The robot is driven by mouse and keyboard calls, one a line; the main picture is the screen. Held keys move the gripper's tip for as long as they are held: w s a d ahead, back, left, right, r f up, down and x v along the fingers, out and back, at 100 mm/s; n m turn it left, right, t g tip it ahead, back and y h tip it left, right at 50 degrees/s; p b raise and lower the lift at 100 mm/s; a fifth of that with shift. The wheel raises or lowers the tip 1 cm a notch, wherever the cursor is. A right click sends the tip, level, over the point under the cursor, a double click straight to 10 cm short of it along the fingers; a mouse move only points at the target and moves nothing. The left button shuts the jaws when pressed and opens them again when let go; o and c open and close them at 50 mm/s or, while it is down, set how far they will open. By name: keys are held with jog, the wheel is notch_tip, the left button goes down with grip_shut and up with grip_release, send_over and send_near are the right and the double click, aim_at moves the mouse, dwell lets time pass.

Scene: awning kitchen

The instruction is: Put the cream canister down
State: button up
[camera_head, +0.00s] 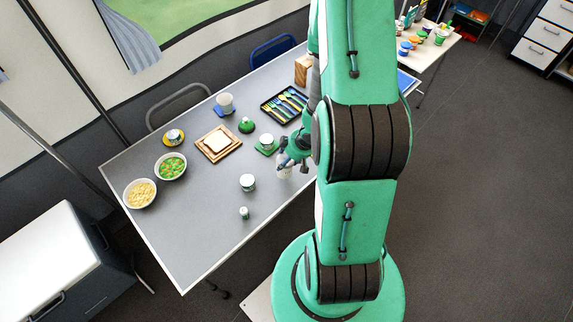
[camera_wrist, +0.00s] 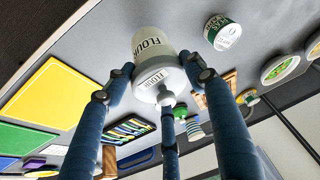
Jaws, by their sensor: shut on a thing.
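The cream canister (camera_wrist: 152,43), with FLOUR in dark letters and a knobbed lid, sits between the blue fingers of my gripper (camera_wrist: 160,73) in the wrist view. The fingers are shut around its lid end. In the head view the canister (camera_head: 284,173) shows as a pale shape just below my gripper (camera_head: 291,160), over the right part of the grey table (camera_head: 193,232). My arm hides part of that area. I cannot tell whether its base touches the table.
A white-lidded can (camera_head: 247,182) and a small jar (camera_head: 244,213) stand left of the canister. A green coaster with a can (camera_head: 266,142) is close behind. A cutlery tray (camera_head: 284,105), bread board (camera_head: 207,155) and bowls (camera_head: 139,193) lie farther away. The table's front left is clear.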

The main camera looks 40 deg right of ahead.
jog(key=shift+f+b, duration=0.95)
jog(key=shift+f, duration=0.85)
jog(key=o, duration=1.6)
jog(key=shift+o, duration=0.2)
jog(key=shift+r, duration=0.1)
jog(key=p+v, duration=0.5)
jog(key=v, duration=0.7)
jog(key=shift+p, duration=0.3)
